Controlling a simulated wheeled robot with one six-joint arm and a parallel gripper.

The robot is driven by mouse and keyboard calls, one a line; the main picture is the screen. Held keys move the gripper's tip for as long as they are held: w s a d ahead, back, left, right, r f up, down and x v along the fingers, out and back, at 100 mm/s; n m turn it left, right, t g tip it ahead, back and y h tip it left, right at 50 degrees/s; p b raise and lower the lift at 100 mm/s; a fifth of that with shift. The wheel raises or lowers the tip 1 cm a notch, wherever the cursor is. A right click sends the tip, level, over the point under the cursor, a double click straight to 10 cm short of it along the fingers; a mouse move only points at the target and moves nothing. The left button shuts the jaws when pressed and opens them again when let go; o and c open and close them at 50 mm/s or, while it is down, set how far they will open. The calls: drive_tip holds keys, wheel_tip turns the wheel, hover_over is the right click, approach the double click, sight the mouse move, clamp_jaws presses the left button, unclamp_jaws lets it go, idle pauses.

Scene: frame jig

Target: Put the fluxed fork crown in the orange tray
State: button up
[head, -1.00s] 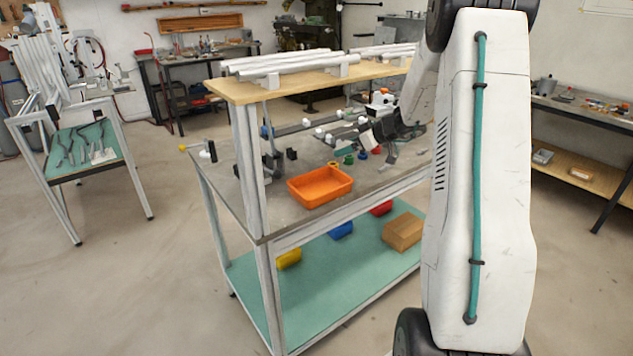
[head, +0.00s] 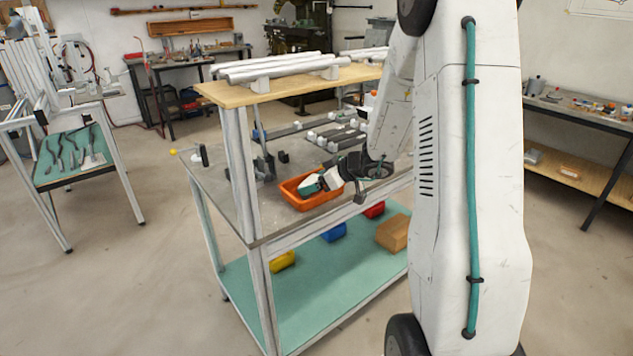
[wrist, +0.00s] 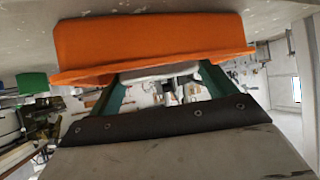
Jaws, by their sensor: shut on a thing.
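The orange tray (head: 313,202) sits on the grey middle top of the bench, and it fills the upper part of the wrist view (wrist: 150,42). My gripper (head: 307,187) is over the tray, its teal fingers low at the opening. In the wrist view my gripper (wrist: 162,74) is shut on a pale grey piece (wrist: 160,73), seen between the fingertips and close to the tray rim. I take this piece to be the fork crown; most of it is hidden by the tray. I cannot tell whether it touches the tray.
Jig rails (head: 335,135) lie behind the tray. The lower teal shelf (head: 315,265) holds coloured bins and a cardboard box (head: 393,233).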

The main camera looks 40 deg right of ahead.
drive_tip(key=shift+f, duration=0.15)
drive_tip(key=o, duration=1)
drive_tip(key=shift+c, duration=0.2)
